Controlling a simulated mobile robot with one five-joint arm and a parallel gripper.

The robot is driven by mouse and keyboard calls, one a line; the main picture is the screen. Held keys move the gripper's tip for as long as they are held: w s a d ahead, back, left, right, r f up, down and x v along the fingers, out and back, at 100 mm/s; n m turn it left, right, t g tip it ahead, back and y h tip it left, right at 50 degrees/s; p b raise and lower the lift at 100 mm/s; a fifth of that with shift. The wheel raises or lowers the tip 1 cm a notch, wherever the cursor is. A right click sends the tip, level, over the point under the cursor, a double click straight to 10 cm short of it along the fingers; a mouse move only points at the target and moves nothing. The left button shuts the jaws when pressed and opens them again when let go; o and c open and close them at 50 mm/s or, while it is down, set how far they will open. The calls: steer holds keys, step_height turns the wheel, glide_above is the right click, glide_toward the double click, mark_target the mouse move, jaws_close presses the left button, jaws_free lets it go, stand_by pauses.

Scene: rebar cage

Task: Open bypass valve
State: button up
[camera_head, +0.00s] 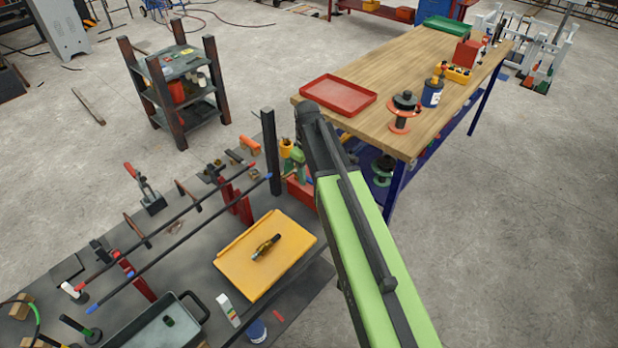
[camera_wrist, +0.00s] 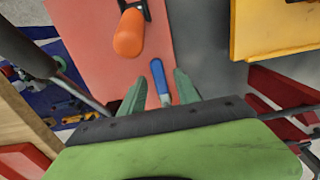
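In the wrist view, a blue lever-like handle (camera_wrist: 160,80) with a pale lower end stands out against a salmon-red plate (camera_wrist: 88,28). I cannot tell for sure that this is the bypass valve. An orange rounded knob or grip (camera_wrist: 129,34) on a dark bracket is above it. My gripper (camera_wrist: 158,92) has two green fingers spread apart, one on each side of the blue handle, with a visible gap to each. Whether they are level with it in depth is unclear. In the head view, my dark and green arm hides much of this spot; a red box (camera_head: 299,193) shows beside it.
A yellow tray (camera_head: 232,262) holding a brass fitting (camera_head: 265,247) lies on the dark bench, near rods on red posts. A dark shelf cart (camera_head: 178,88) stands behind.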

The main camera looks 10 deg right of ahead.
jaws_close()
steer(key=shift+w, duration=0.1)
stand_by(1.1)
